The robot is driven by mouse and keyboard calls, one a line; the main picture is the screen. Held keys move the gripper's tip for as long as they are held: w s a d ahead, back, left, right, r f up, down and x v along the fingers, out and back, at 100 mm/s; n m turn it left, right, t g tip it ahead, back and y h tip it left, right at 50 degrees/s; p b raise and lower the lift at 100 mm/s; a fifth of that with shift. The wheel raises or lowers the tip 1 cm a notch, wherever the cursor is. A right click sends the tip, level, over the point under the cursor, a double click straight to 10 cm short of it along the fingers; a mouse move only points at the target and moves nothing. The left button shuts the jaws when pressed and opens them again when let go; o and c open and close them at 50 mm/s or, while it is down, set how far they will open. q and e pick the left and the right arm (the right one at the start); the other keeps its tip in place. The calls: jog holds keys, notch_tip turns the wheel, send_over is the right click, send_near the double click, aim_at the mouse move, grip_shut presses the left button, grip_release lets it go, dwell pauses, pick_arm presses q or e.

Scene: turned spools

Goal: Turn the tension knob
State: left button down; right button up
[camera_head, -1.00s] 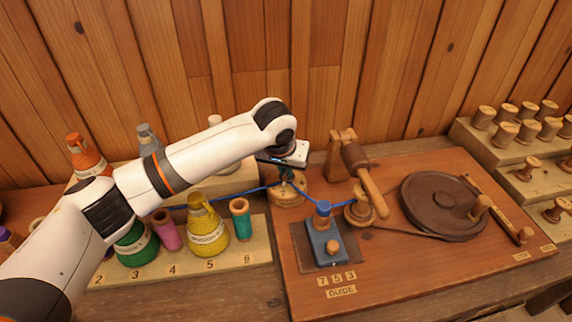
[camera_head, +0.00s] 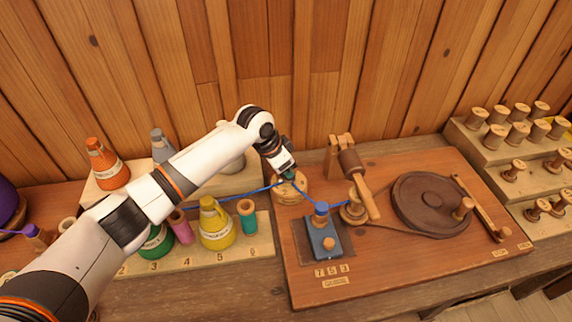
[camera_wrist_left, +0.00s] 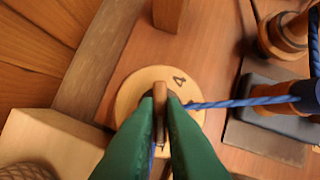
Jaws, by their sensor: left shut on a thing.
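The tension knob (camera_head: 292,192) is at the left back of the red-brown board, a pale round wooden dial with a raised grip bar on top. My left gripper (camera_head: 289,176) comes down over it from above. In the left wrist view the dial (camera_wrist_left: 131,92) shows a printed 4, and the two green fingers (camera_wrist_left: 160,103) are shut on its brown bar (camera_wrist_left: 160,121). The fingers hide the dial's near part. A blue thread (camera_head: 260,188) runs from the left to the dial and on to the blue guide block (camera_head: 324,243). My right gripper is in neither view.
A wooden post and brown-headed lever (camera_head: 352,163), a small spool (camera_head: 353,212) and a dark wheel (camera_head: 430,203) stand right of the knob. Thread cones, including a yellow one (camera_head: 214,230), stand to its left. Stepped spool racks (camera_head: 475,145) are at far right.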

pick_arm(q)
jog(key=shift+m, duration=0.6)
jog(key=c, duration=1.5)
grip_release()
jog(key=b+v, duration=0.1)
jog(key=v, duration=1.1)
jog(key=shift+w+a, duration=0.15)
jog(key=shift+a, duration=0.05)
